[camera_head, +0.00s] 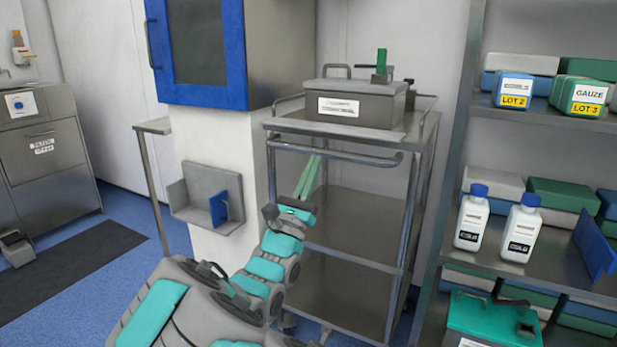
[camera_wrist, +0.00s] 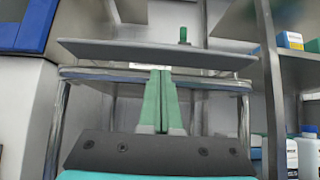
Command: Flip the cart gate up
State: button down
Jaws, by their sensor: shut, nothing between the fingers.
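The steel cart (camera_head: 360,215) stands ahead of me. A flat grey panel (camera_wrist: 150,54) at its top front edge shows nearly edge-on in the wrist view and lies about level. I cannot tell for sure that this panel is the gate. A bent metal rail (camera_head: 345,157) runs across the cart front just below it. My gripper (camera_head: 315,158) is shut and empty, its green fingers pointing up at the cart front. In the wrist view the fingertips (camera_wrist: 160,72) overlap the rail, just under the panel. Contact cannot be told.
A grey lidded box (camera_head: 360,105) with a green-handled latch (camera_head: 381,64) sits on the cart top. A shelf with white bottles (camera_head: 471,217) stands at the right. A blue cabinet (camera_head: 246,50) hangs at the left, above a white pillar with a grey holder (camera_head: 205,200).

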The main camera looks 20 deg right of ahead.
aim_at(329, 128)
jog(key=x, duration=0.5)
jog(key=shift+w+d+r, duration=0.15)
jog(key=shift+r, duration=0.05)
jog(key=shift+r+p, duration=0.15)
jog(key=shift+p, duration=0.25)
jog(key=shift+r+y+p, duration=0.15)
jog(key=shift+y+p, duration=0.15)
jog(key=shift+p, duration=0.1)
